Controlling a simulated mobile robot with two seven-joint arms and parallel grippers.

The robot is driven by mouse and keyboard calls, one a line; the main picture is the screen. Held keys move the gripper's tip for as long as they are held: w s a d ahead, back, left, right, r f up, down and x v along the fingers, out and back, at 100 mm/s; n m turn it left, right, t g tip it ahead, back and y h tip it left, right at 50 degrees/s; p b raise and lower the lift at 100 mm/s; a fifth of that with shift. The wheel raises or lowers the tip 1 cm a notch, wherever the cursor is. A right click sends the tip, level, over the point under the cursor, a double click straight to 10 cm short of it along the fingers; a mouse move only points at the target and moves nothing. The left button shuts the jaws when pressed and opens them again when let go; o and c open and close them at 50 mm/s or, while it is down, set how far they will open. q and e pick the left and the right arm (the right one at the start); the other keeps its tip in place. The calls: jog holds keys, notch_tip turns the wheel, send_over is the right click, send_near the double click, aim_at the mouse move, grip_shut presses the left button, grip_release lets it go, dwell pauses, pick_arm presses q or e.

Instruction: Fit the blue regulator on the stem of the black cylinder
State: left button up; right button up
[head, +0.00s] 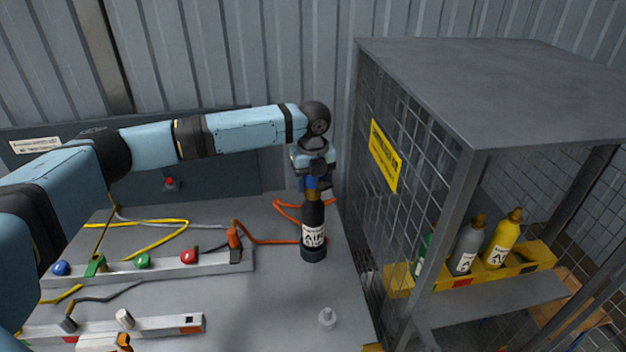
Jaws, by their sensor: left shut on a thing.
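The black cylinder (313,221) stands upright on the grey bench, with a white label reading AIR. My left gripper (312,184) comes down from above at its top and is shut on the blue regulator (311,182). The regulator is right over the cylinder's neck, in line with it. The cylinder's stem is hidden, and I cannot tell whether the regulator is seated on it or just above. My right gripper is not in view.
A mesh cage (420,170) stands close on the right, with grey, yellow and green cylinders on a yellow rack (530,262). A rail (165,268) with coloured knobs lies left. An orange hose (270,241) runs behind the cylinder.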

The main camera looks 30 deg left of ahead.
pick_arm(q)
jog(key=o, duration=1)
jog(key=shift+r, duration=0.1)
